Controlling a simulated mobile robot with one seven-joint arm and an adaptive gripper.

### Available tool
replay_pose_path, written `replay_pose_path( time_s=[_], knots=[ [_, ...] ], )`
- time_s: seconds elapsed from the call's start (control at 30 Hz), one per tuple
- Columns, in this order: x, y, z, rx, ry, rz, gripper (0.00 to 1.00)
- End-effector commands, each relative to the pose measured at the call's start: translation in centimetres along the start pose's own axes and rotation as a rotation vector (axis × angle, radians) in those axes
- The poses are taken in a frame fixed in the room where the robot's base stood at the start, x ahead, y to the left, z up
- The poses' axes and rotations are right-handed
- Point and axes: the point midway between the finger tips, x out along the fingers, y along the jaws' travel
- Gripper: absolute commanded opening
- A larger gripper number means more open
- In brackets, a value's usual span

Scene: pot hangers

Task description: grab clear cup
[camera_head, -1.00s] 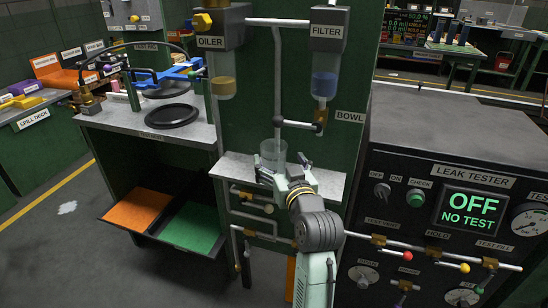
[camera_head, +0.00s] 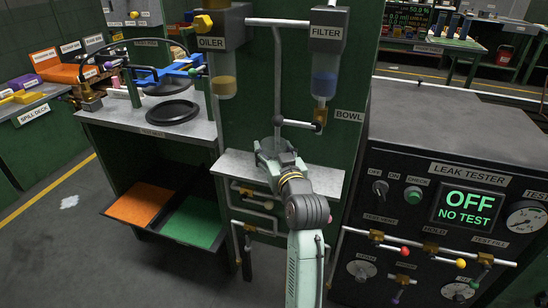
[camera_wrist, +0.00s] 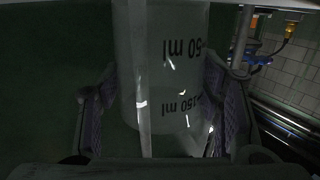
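The clear cup (camera_wrist: 165,65) fills the middle of the wrist view. It is see-through, with dark "50 ml" and "150 ml" marks that read upside down there. My gripper (camera_wrist: 165,105) is open around it, with one purple-grey ridged finger pad on each side. The pads are close to the cup's walls; I cannot tell whether they touch. In the head view my gripper (camera_head: 270,152) is over the small grey shelf (camera_head: 326,180) below the filter. The cup cannot be made out there, as my gripper covers its place.
The oiler (camera_head: 224,88), the filter bowl (camera_head: 325,86) and a vertical pipe (camera_head: 278,75) hang above the shelf. The leak tester (camera_head: 455,200) stands to the right. A bench with black rings (camera_head: 172,113) is at left, above orange and green trays (camera_head: 194,222).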

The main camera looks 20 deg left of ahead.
Motion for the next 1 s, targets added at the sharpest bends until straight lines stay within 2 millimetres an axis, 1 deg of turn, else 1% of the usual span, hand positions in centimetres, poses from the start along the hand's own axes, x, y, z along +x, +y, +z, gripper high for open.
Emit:
replay_pose_path(
  time_s=[0.03,0.07,0.4,0.63,0.77,0.87,1.0],
  knots=[
    [0.0,0.0,0.0,0.0,0.0,0.0,0.54],
    [0.0,0.0,0.0,0.0,0.0,0.0,0.52],
    [0.0,0.0,0.0,0.0,0.0,0.0,0.3],
    [0.0,0.0,-0.1,0.0,0.0,0.0,0.3],
    [0.1,0.0,-0.6,0.0,0.001,0.0,0.3],
    [0.4,0.0,-1.6,-0.001,0.002,0.0,0.3],
    [1.1,0.0,-3.7,0.0,0.001,0.001,0.3]
  ],
)
